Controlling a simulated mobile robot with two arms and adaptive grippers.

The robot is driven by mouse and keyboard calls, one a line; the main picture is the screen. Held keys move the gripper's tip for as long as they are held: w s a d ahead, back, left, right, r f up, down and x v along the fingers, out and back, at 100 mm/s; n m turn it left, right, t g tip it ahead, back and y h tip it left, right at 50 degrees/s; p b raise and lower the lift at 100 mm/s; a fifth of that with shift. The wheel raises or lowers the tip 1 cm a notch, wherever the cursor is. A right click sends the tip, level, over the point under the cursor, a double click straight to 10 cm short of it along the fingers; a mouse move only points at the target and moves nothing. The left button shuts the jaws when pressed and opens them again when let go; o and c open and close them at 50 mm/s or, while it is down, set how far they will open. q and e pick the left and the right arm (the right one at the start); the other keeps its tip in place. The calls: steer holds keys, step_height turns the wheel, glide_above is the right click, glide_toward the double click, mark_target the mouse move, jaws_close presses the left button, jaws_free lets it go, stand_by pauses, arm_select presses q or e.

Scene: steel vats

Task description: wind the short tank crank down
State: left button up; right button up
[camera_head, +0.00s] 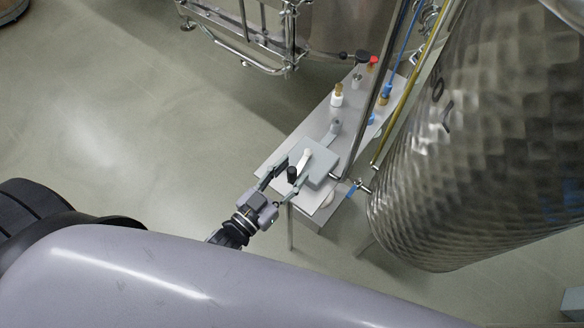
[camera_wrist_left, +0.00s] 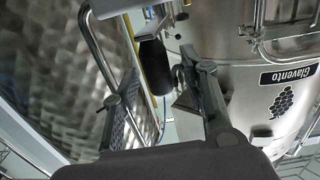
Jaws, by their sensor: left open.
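The short tank crank is a pale lever (camera_head: 304,159) with a black knob (camera_head: 292,174), on a light grey box (camera_head: 322,163) on the steel stand. My left gripper (camera_head: 294,171) is open, its fingers reaching to either side of the knob. In the left wrist view the black knob (camera_wrist_left: 152,65) stands between the two open fingers (camera_wrist_left: 160,80). I cannot tell whether either finger touches it. The crank's pivot is not clear in the wrist view. My right gripper is not in view.
A large dimpled steel vat (camera_head: 470,140) stands right of the stand's tabletop (camera_head: 318,120). Bottles and fittings stand farther back on that top. Upright pipes (camera_head: 385,80) rise beside the vat. Another steel vat (camera_wrist_left: 245,85) shows in the wrist view. Open floor (camera_head: 120,120) lies to the left.

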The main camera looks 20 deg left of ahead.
arm_select(q)
steer(key=shift+w+d, duration=0.15)
steer(key=shift+w, duration=0.25)
jaws_close()
stand_by(0.4)
